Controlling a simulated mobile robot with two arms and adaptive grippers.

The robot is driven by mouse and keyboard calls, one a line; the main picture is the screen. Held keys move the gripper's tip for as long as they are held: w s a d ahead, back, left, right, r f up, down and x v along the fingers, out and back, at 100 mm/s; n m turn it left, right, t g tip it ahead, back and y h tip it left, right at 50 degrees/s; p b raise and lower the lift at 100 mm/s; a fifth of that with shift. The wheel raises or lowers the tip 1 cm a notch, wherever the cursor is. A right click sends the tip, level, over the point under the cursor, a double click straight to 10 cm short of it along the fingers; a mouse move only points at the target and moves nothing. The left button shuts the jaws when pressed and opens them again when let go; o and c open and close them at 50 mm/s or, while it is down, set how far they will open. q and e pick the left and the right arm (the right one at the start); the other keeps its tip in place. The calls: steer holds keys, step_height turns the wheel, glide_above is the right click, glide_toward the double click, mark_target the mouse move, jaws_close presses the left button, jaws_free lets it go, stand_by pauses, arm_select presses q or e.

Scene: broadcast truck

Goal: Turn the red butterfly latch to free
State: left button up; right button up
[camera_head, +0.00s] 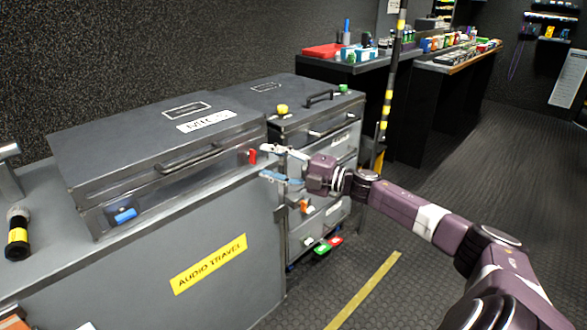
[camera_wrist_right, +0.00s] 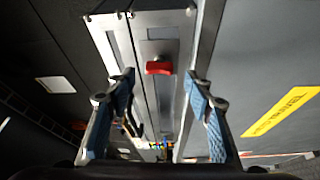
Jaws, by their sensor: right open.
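The red butterfly latch (camera_head: 252,156) sits on the front right of the grey case (camera_head: 140,150) on the counter. It also shows in the right wrist view (camera_wrist_right: 158,68), above centre between my fingers and lying crosswise there. My right gripper (camera_head: 266,161) is open just to the right of the latch, its fingers pointing at it. In the right wrist view the two blue-padded fingers (camera_wrist_right: 158,90) are spread on either side, with nothing between them. I see no contact with the latch. My left gripper is not seen.
A blue latch (camera_head: 125,215) is on the case's left front. A black handle (camera_head: 188,159) lies between the latches. A drawer cabinet (camera_head: 318,135) stands close behind my right gripper. A striped pole (camera_head: 388,95) rises beyond. The floor at right is mostly open.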

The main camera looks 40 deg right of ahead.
steer(key=v, duration=0.8)
stand_by(0.6)
